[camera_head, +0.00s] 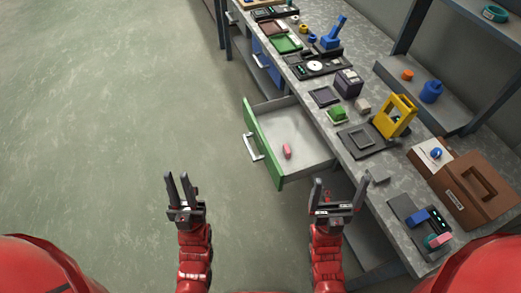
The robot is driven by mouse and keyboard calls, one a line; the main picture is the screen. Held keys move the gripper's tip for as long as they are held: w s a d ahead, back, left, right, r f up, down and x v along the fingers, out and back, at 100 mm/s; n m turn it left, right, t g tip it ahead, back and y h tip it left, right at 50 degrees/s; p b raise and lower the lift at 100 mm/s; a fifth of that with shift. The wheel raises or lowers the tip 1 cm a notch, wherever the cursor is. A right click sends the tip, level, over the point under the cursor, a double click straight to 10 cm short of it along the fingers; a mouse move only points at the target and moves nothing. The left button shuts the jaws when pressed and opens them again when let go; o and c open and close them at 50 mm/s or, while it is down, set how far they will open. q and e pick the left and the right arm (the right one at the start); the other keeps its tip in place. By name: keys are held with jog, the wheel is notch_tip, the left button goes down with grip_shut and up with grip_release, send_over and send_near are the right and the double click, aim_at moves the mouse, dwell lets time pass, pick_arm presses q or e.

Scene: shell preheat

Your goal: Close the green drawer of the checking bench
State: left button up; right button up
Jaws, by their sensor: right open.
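The green drawer (261,146) is pulled out from the checking bench (345,130) toward the left. It has a green front, a pale handle (253,147) and a grey inside, where a small pink object (287,151) lies. My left gripper (178,178) is open and empty over the floor, left of and nearer than the drawer. My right gripper (338,186) is open and empty, just nearer than the drawer's near side, by the bench edge. Neither gripper appears to touch the drawer.
The bench top holds a yellow frame device (394,116), a green block (337,113), a dark box (348,83) and a brown case (471,186). A blue drawer (268,65) sits farther along the bench. The floor (110,110) on the left is clear.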

pick_arm(q)
jog(key=w+a+f+n+g+y+b, duration=0.2)
jog(key=w+f+n+g+y, duration=0.1)
jog(key=f+n+y, duration=0.1)
jog(key=w+a+f+n+g+y+b, duration=0.2)
jog(key=w+f+n+g+y+b, duration=0.1)
jog(key=f+n+y, duration=0.1)
jog(key=w+a+f+n+g+y+b, duration=0.2)
jog(key=w+a+f+n+y+b, duration=0.1)
jog(key=n+y, duration=0.3)
jog(key=shift+w+f+g+y, duration=0.45)
jog(key=shift+f+y, duration=0.25)
jog(key=shift+y, duration=0.4)
grip_shut()
jog(key=w+a+f+n+g+h+b, duration=0.2)
jog(key=w+f+g+b, duration=0.3)
jog(key=f, duration=0.6)
jog(key=g+h+b, duration=0.3)
jog(key=h+b, duration=1.2)
jog(key=h, duration=0.3)
send_near(266, 156)
jog(key=w+a, duration=0.2)
jog(key=w, duration=0.1)
jog(key=shift+m, duration=0.3)
jog(key=d, duration=0.1)
jog(key=w+d, duration=0.2)
jog(key=shift+d+f, duration=0.2)
jog(key=shift+f, duration=0.05)
jog(key=shift+w+d, duration=0.25)
jog(key=shift+d, duration=0.2)
